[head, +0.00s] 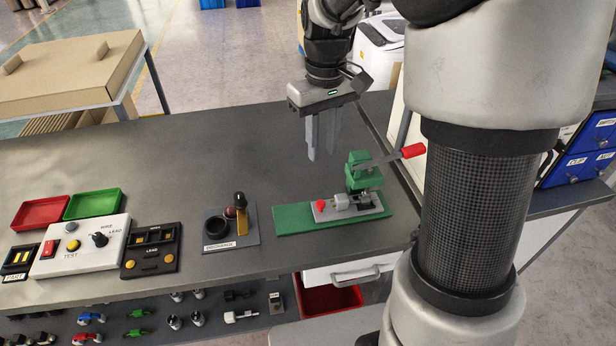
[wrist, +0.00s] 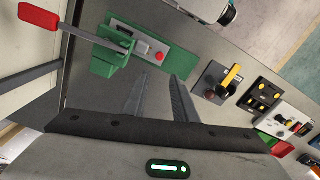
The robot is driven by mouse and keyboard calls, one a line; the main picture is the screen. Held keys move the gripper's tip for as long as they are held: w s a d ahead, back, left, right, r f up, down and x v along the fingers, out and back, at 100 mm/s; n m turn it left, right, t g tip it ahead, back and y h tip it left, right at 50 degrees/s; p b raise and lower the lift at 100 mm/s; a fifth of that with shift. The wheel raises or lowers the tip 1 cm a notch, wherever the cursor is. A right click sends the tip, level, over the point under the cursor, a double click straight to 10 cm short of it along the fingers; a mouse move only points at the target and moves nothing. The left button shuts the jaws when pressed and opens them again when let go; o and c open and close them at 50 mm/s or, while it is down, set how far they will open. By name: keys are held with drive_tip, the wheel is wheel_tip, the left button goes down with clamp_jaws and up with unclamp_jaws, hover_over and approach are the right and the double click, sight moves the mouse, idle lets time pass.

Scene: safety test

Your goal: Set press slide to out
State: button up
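The green press (head: 364,172) stands on a green base plate (head: 292,218) at the right part of the bench. Its lever ends in a red handle (head: 413,151) that points right. A light grey slide (head: 345,203) with a red knob (head: 320,204) lies low on the base, its knob toward the left; its inner end is partly hidden by the press. In the wrist view the press (wrist: 112,46) and red knob (wrist: 159,56) lie beyond my fingers. My gripper (head: 321,155) is open and empty, pointing down above and behind the press, touching nothing.
A grey fixture with a black ring (head: 217,236) and a yellow-black lever stands left of the press. Farther left are a white test box (head: 80,246), a black switch panel (head: 150,251), and red (head: 41,212) and green trays (head: 94,204). The bench behind is clear.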

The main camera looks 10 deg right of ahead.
sight(321, 202)
wheel_tip(321, 202, down, 17)
drive_tip(key=b, duration=0.2)
drive_tip(key=shift+d+r+b, duration=0.1)
drive_tip(key=shift+b, duration=0.2)
clamp_jaws()
